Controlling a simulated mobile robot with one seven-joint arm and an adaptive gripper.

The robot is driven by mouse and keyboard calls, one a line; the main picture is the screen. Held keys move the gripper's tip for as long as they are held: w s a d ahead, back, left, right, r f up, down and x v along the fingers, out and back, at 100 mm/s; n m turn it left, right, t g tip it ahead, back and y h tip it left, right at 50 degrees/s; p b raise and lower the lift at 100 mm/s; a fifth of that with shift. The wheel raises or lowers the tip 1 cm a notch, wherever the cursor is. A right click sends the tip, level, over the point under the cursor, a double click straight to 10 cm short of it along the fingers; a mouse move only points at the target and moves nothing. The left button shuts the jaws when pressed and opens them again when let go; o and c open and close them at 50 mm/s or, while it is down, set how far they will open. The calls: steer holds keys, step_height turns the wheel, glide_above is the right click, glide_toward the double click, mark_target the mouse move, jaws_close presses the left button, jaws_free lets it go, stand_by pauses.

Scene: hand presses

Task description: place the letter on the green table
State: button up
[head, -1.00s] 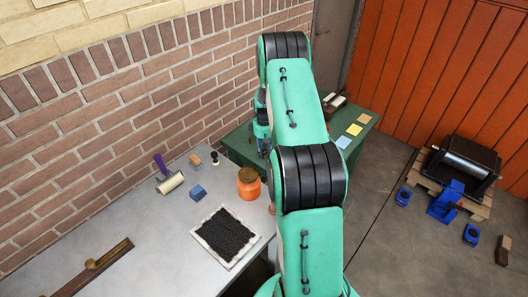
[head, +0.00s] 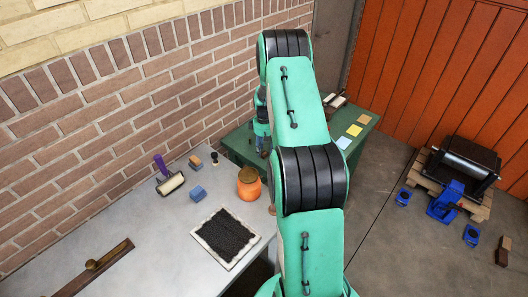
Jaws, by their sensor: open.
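The green table (head: 355,127) stands behind my arm against the brick wall. My gripper (head: 262,153) is small and partly hidden behind my arm, over the near left part of the green table. Its jaws are open, and I see nothing held in them. I cannot tell which thing is the letter. Small pieces lie on the grey bench: a blue block (head: 198,193), a wooden block (head: 195,162) and a dark-based stamp-like piece (head: 214,158). They are all apart from my gripper.
The grey bench also holds an orange jar (head: 249,183), a black inked slab (head: 228,236) and a roller (head: 171,184). Coloured paper squares (head: 354,130) lie on the green table. A press (head: 466,165) stands on a pallet at right.

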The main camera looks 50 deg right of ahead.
mark_target(263, 153)
step_height(263, 153, up, 10)
steer(key=p, duration=0.1)
steer(key=shift+r, duration=0.2)
stand_by(0.8)
steer(key=s+a+r+t+h, duration=0.1)
steer(key=s+a+r+t, duration=0.1)
steer(key=a+r, duration=2.7)
steer(key=s+a+r+t, duration=0.2)
steer(key=s+a+r, duration=0.5)
steer(key=s+a, duration=0.45)
steer(key=s+a+t+y, duration=0.1)
steer(key=s+a, duration=1.1)
steer(key=s, duration=0.2)
steer(key=shift+s+a+r+t, duration=0.15)
steer(key=shift+s+r+t, duration=0.15)
steer(key=shift+s, duration=0.1)
